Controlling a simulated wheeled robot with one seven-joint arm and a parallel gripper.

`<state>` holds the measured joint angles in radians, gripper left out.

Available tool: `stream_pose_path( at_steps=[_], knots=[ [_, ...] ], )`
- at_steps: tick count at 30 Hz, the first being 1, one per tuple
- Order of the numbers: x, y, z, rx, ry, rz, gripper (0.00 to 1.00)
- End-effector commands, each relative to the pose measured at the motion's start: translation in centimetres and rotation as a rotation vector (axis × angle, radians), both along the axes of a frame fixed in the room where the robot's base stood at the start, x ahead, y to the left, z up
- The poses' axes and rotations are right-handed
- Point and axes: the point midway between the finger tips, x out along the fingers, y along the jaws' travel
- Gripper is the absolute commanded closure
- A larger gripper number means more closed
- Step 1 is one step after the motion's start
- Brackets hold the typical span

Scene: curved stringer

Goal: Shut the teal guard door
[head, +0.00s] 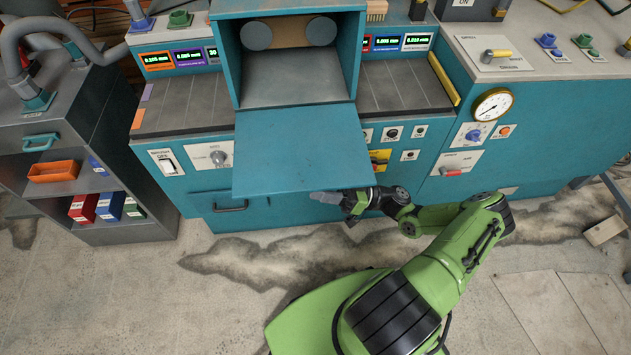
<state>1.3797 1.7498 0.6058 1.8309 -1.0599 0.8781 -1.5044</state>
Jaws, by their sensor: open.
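The teal guard door (298,150) is open. It is a flat panel folded down and outward from the lower front edge of the teal guard housing (228,55). The housing's inside shows, with two round grey discs at the back. My gripper (326,197) is open and empty, just off the door's front edge near its right corner. The door may hide part of the gripper. I cannot tell whether they touch or how far below the door the gripper is.
A machine front with switches and knobs (218,156) lies behind the door. A drawer handle (230,207) is below left. A pressure gauge (493,105) and a red-tipped lever (452,172) are to the right. A grey shelf unit (60,215) stands left. The stained floor in front is clear.

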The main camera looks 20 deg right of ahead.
Motion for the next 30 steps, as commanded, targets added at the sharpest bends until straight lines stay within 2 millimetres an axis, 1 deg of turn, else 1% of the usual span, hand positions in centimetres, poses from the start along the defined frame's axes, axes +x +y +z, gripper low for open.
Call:
stream_pose_path(
  at_steps=[1, 3, 11, 14, 19, 30],
  knots=[
    [0.19, 0.58, 0.26, 0.0, 0.001, 0.004, 0.6],
    [0.4, 0.98, 0.41, -0.001, 0.001, 0.001, 0.6],
    [0.49, 1.17, 0.45, -0.001, -0.001, 0.0, 0.6],
    [0.49, 1.17, 0.45, -0.001, 0.0, 0.0, 0.74],
    [0.49, 1.16, 0.44, -0.001, 0.0, 0.0, 1.0],
    [0.45, 1.15, 0.6, 0.0, 0.004, 0.001, 1.0]
  ],
)
